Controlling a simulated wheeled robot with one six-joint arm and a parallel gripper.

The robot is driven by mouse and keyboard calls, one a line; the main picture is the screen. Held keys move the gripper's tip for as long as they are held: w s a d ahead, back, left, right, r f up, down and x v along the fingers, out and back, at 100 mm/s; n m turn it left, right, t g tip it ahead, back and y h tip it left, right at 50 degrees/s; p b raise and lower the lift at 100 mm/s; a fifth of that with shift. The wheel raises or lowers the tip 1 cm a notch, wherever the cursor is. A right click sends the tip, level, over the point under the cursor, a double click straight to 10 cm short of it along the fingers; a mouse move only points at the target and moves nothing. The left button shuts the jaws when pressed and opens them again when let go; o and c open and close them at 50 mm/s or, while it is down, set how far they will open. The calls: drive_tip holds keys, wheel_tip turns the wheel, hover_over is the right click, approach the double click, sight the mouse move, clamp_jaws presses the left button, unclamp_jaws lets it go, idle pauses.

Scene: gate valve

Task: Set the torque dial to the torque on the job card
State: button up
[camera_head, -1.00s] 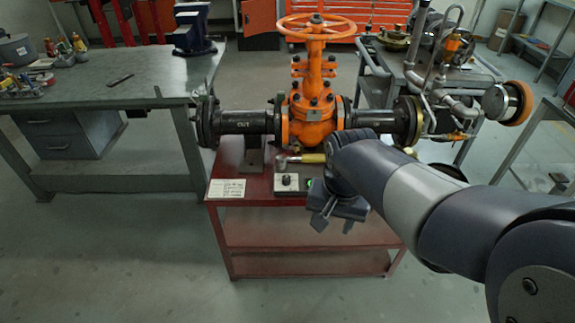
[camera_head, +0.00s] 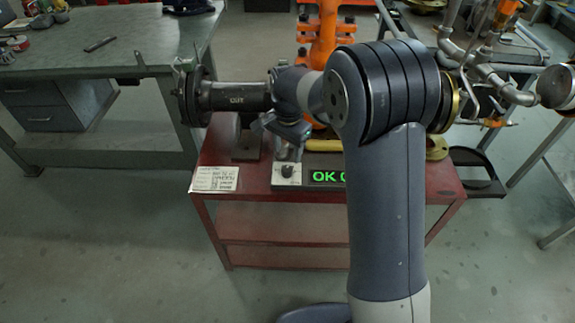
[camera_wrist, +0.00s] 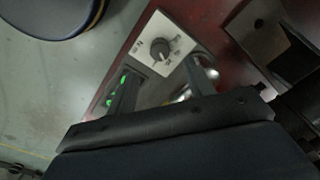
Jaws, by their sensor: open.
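The torque dial is a black knob (camera_wrist: 160,48) on a pale plate (camera_wrist: 143,44), seen ahead of my open fingers in the wrist view. In the head view the dial plate (camera_head: 286,175) lies on the red cart, with the dark knob (camera_head: 287,170) on it. My gripper (camera_wrist: 160,85) is open and empty, its fingertips just short of the dial and apart from it. In the head view my gripper (camera_head: 288,150) is just above and behind the dial. The job card (camera_head: 214,179) lies flat at the cart's left corner; its writing is too small to read.
A display (camera_head: 327,177) beside the dial shows green "OK", the rest hidden by my arm. The orange gate valve (camera_head: 322,30) and its black pipe (camera_head: 240,97) stand behind. A grey workbench (camera_head: 120,62) is at the left. The floor in front is clear.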

sight(287, 169)
wheel_tip(287, 169, down, 8)
drive_tip(key=shift+r+b, duration=0.15)
drive_tip(key=shift+b, duration=0.2)
drive_tip(key=shift+c, duration=0.2)
drive_tip(key=c, duration=0.9)
